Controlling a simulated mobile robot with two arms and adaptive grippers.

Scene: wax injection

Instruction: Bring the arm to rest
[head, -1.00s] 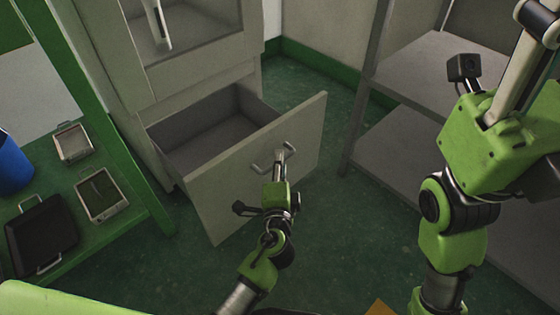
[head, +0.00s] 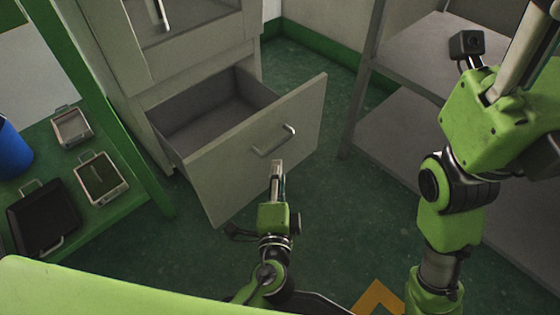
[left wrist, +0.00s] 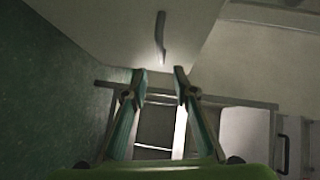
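My left gripper (head: 277,168) is in front of the open drawer (head: 255,155), just short of its handle (head: 273,141). In the left wrist view its two fingers (left wrist: 159,72) are spread apart with nothing between them. The handle (left wrist: 160,38) shows beyond the fingertips, apart from them. The drawer is pulled well out of the cabinet and its visible inside is empty. My right arm stands raised at the right of the head view. Its gripper (head: 518,60) is near the upper right edge, and its fingers cannot be made out clearly.
The grey cabinet (head: 130,75) stands behind the drawer. A grey shelf unit (head: 400,135) is at the right, close to my right arm. A green rack (head: 150,195) at the left holds trays (head: 102,180) and a blue container (head: 12,152). Floor (head: 335,225) is open between.

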